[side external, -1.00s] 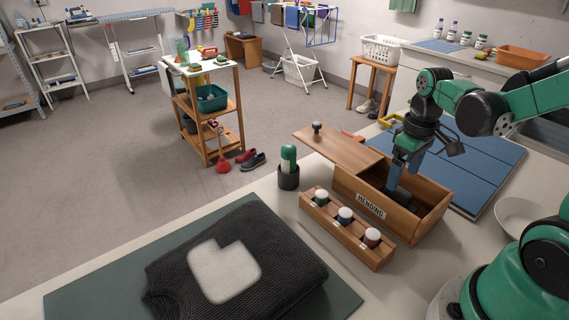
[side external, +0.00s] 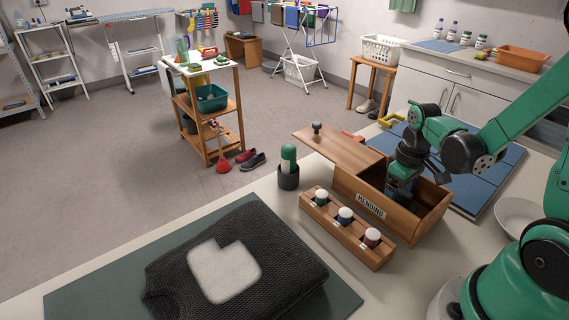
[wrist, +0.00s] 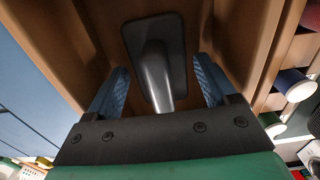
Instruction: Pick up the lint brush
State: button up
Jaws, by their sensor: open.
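The lint brush (wrist: 154,78) lies inside the wooden mending box (side external: 361,207). In the wrist view it has a dark rectangular head and a smooth grey handle that points toward my gripper (wrist: 160,74). My gripper's blue ribbed fingers are open, one on each side of the handle, with a gap visible on both sides. In the side view my gripper (side external: 399,188) reaches down into the box's open part, and the box walls and gripper hide the brush there. Whether the fingertips touch the box floor cannot be told.
The box's lid (side external: 338,148) lies slid to the left with a dark knob. A thread-spool rack (side external: 334,232) stands in front, a green-topped bottle in a dark cup (side external: 288,177) to the left. A folded dark knit (side external: 290,258) lies on a green mat. A white bowl (side external: 517,214) sits right.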

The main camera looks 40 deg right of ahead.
jog(key=c, duration=1)
jog(key=shift+c, duration=0.2)
jog(key=shift+r, duration=0.2)
notch_tip(320, 180, up, 20)
jog(key=shift+f, duration=0.15)
